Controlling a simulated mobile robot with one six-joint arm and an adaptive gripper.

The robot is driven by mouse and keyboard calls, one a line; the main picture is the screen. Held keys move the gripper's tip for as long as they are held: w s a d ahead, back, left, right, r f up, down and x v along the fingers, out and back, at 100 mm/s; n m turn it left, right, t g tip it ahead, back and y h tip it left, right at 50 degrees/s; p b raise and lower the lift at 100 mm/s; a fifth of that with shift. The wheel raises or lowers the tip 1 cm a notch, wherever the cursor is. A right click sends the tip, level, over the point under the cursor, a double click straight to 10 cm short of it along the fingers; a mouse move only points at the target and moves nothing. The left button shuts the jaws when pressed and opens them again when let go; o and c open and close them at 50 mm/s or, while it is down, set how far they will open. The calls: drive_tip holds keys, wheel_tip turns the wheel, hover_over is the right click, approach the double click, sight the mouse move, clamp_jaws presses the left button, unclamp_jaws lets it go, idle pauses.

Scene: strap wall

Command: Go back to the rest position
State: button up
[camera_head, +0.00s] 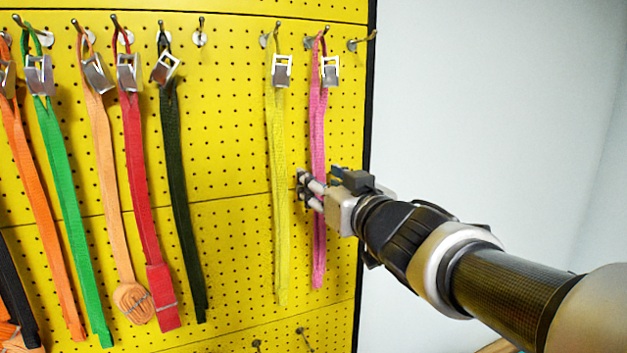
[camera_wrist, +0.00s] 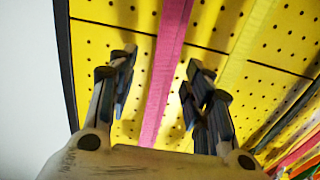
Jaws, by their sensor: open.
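My gripper (camera_head: 308,190) is at the right part of the yellow pegboard, in front of the pink strap (camera_head: 318,130). In the wrist view my gripper (camera_wrist: 158,85) has its two fingers spread wide. The pink strap (camera_wrist: 168,60) runs between them in that picture, with clear gaps on both sides. The strap hangs from its hook, with a silver buckle near the top. My gripper hides a middle part of it in the head view. Whether the fingertips reach around the strap or stay short of it, I cannot tell.
The yellow strap (camera_head: 278,200) hangs just left of my gripper. Further left hang dark green (camera_head: 176,180), red (camera_head: 140,190), peach (camera_head: 112,180), green (camera_head: 65,190) and orange (camera_head: 35,200) straps. An empty hook (camera_head: 362,41) is at the upper right. The white wall (camera_head: 480,110) at right is clear.

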drive_tip(key=v, duration=0.9)
drive_tip(key=s+d+f+m+g+h+b, duration=0.1)
drive_tip(key=s+d+f+m+h+b, duration=0.25)
drive_tip(key=f, duration=0.55)
drive_tip(key=s+d+f+g+h+b, duration=0.1)
drive_tip(key=d+f+h+b, duration=0.1)
drive_tip(key=d+f+b, duration=0.5)
drive_tip(key=s+d+f+m+g+h+b, duration=0.1)
drive_tip(key=s+d+f+m+h+b, duration=0.2)
drive_tip(key=f, duration=0.7)
drive_tip(key=s+a+f+g+b, duration=0.1)
drive_tip(key=s+f+g+b, duration=0.2)
drive_tip(key=f, duration=0.6)
drive_tip(key=s+a+f+n+g+y+b, duration=0.1)
drive_tip(key=s+a+f+g+b, duration=0.1)
drive_tip(key=s+f+b, duration=0.3)
drive_tip(key=s+a+f+n+g+b, duration=0.1)
drive_tip(key=s+f+g+b, duration=0.3)
drive_tip(key=s+f, duration=0.4)
wheel_tip(320, 180, down, 5)
drive_tip(key=shift+s+a+f+b, duration=0.3)
drive_tip(key=shift+a+b, duration=0.15)
drive_tip(key=shift+b, duration=0.15)
drive_tip(key=shift+y, duration=0.25)
